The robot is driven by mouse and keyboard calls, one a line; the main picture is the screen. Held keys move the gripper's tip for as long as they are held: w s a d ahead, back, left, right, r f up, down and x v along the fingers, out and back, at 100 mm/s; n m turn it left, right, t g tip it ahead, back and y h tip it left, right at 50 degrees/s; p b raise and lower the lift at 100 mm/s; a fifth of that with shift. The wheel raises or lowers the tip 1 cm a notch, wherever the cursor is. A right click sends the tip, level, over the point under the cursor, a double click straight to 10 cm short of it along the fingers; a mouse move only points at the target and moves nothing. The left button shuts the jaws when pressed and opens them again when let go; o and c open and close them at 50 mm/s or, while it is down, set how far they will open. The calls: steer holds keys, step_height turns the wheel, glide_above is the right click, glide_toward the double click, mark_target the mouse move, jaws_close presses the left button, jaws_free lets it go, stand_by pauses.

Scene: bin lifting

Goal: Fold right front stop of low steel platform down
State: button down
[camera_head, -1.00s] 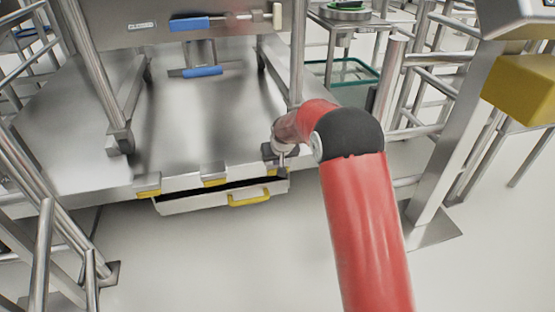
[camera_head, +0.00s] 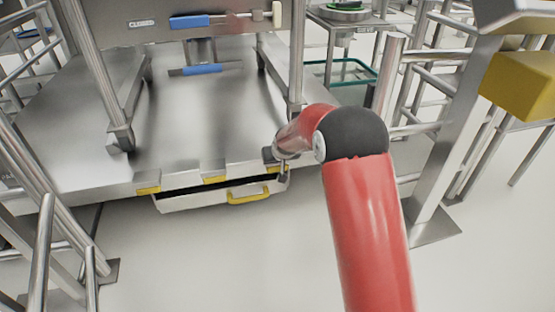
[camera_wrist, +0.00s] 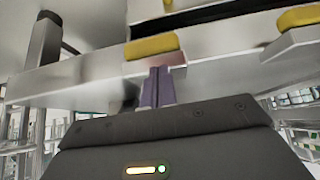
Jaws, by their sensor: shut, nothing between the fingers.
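The low steel platform (camera_head: 70,150) fills the left and middle of the head view, with yellow-marked stops along its front edge. The left stop (camera_head: 148,190) and middle stop (camera_head: 214,180) show clearly.
Steel rails flank both sides; the floor in front is clear.

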step_height(320, 180, up, 4)
steer(key=p, duration=0.3)
steer(key=s+d+f, duration=0.2)
steer(key=s, duration=0.7)
steer(key=shift+d+f, duration=0.3)
steer(key=s+d+r+m+h+p, duration=0.1)
steer(key=s+d+r+p, duration=0.2)
steer(key=s+d+r, duration=0.55)
steer(key=s+d+r+m+p, duration=0.1)
steer(key=s+r+p, duration=0.35)
steer(key=r, duration=0.95)
steer(key=s+d+r+p, duration=0.1)
steer(key=s+r, duration=0.2)
steer(key=s, duration=0.4)
steer(key=s+d+r+g+p, duration=0.1)
steer(key=s+d+r, duration=0.1)
steer(key=s, duration=0.5)
steer(key=s+d+r+m+h+p, duration=0.1)
steer(key=s+d+r, duration=0.1)
steer(key=s+r, duration=0.2)
steer(key=s, duration=0.3)
steer(key=shift+s+g, duration=0.25)
steer(key=shift+g, duration=0.05)
steer(key=shift+d, duration=0.1)
